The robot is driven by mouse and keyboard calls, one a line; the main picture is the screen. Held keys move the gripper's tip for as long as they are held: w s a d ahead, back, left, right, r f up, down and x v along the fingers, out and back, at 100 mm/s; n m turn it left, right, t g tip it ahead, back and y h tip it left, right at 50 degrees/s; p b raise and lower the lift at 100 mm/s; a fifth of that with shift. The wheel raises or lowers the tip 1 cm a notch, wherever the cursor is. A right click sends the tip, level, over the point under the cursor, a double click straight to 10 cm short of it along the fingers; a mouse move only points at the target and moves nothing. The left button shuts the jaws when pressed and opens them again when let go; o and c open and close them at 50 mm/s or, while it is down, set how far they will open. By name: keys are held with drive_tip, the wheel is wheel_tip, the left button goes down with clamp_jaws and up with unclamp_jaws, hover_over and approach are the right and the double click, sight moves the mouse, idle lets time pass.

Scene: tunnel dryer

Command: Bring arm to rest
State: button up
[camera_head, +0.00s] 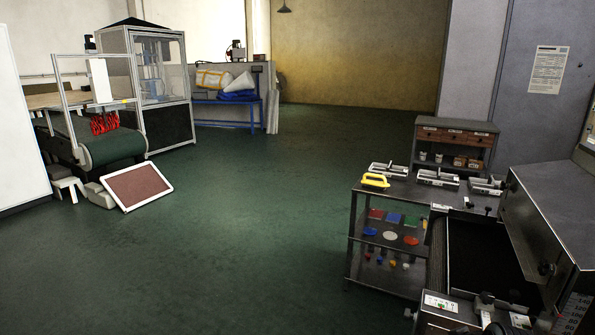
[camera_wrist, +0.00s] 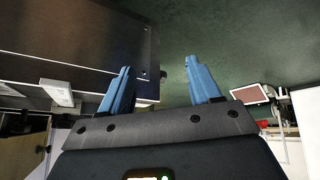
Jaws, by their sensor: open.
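My gripper (camera_wrist: 158,78) shows in the wrist view, with two blue fingers held wide apart. It is open and nothing is between the fingers. Behind the fingers are a dark metal surface at left and the green floor (camera_wrist: 240,40) at right. The wrist view looks tilted or upside down. My arm and gripper cannot be made out with certainty in the head view.
A dark metal cart (camera_head: 350,225) with a yellow-handled tool (camera_head: 375,180) stands at right beside the dryer machine (camera_head: 545,225). A conveyor (camera_head: 112,148) and a leaning framed panel (camera_head: 137,186) are at left. The floor (camera_head: 240,230) between is clear.

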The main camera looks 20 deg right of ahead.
drive_tip(key=s+a+t, duration=0.2)
drive_tip(key=s+a, duration=0.5)
drive_tip(key=a, duration=0.3)
drive_tip(key=s+a+t, duration=0.1)
drive_tip(key=s+a, duration=0.6)
drive_tip(key=a, duration=0.3)
drive_tip(key=s+a+r+t+y+p, duration=0.1)
drive_tip(key=s+a+r, duration=0.3)
drive_tip(key=s+r, duration=0.4)
drive_tip(key=s+a+r+n+t+y, duration=0.1)
drive_tip(key=s+a+r+t, duration=0.3)
drive_tip(key=s+r, duration=0.5)
wheel_tip(320, 180, up, 6)
drive_tip(key=shift+s+a+t+p, duration=0.3)
drive_tip(key=shift+a+p, duration=0.05)
drive_tip(key=shift+a, duration=0.3)
